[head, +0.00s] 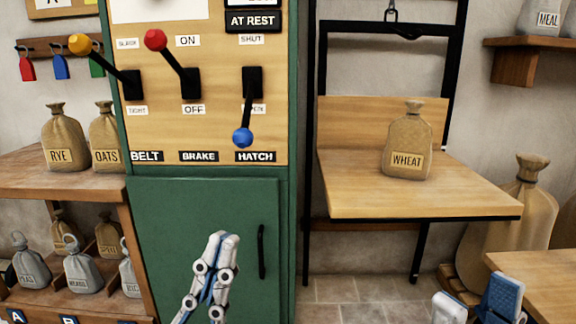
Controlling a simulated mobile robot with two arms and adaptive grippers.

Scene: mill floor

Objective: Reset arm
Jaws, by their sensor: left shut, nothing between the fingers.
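The green cabinet's wooden panel carries three levers. The belt lever, with a yellow knob (79,44), points up and left toward its upper label. The brake lever, with a red knob (155,40), points up toward ON. The hatch lever, with a blue knob (242,138), points down past the lower label, which its arm partly covers. My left gripper (225,238) is shut and empty in front of the green cabinet door (160,215), below the panel. My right gripper (474,298) is at the bottom right edge, fingers apart, partly cut off.
A sign reading AT REST (253,20) is above the hatch lever. A WHEAT sack (407,145) stands on a wooden platform (350,195) in a black frame, right. Shelves with sacks (62,140) are left. A wooden table (545,285) is at lower right.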

